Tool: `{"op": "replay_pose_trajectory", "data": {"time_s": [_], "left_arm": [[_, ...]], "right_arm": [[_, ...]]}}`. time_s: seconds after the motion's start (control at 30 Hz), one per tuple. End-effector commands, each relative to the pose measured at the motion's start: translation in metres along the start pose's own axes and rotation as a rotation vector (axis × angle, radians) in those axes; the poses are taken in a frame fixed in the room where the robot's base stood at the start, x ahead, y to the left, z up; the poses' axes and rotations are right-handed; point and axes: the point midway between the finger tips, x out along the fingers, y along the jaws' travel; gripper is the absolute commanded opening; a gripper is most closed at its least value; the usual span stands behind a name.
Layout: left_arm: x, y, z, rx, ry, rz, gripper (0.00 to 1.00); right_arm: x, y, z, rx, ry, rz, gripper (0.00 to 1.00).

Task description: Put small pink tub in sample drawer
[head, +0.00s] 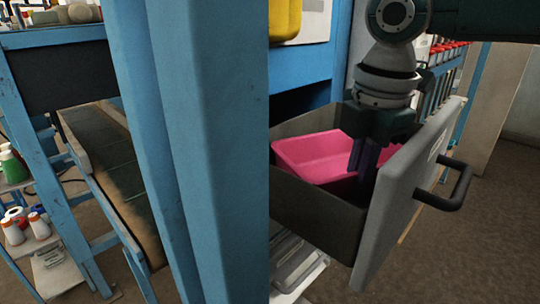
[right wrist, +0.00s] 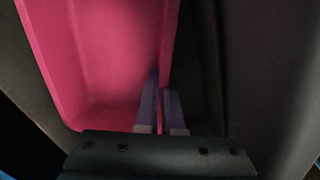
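The small pink tub (head: 318,152) is inside the open sample drawer (head: 398,205), which has dark side walls and a grey front. My right gripper (head: 362,180) points down into the drawer at the tub's side nearest the drawer front. In the right wrist view my right gripper (right wrist: 160,105) has one finger inside the pink tub (right wrist: 105,60) and one outside, close together with the tub's wall between them. The tub's underside is hidden, so I cannot tell whether it rests on the drawer floor. My left gripper is not in view.
A black handle (head: 452,190) sticks out from the drawer front. A blue post (head: 205,150) fills the middle of the head view. A yellow container (head: 285,18) is above the drawer. Bottles stand on a low shelf at the left. Open floor lies at the right.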

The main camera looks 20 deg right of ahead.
Motion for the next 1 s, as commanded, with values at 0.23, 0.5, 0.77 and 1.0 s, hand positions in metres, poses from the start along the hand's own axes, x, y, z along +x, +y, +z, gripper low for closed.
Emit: {"op": "replay_pose_trajectory", "data": {"time_s": [0.23,0.5,0.77,1.0], "left_arm": [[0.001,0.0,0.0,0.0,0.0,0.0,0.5],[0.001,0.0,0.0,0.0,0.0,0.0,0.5],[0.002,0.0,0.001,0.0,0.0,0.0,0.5],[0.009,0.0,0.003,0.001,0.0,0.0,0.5]], "right_arm": [[0.003,0.0,0.0,0.0,0.0,0.001,0.14],[0.003,0.0,0.0,0.0,0.0,0.0,0.4],[0.0,0.0,0.0,0.0,0.0,0.0,0.4],[-0.038,0.001,0.0,0.0,0.001,0.006,0.4]]}}
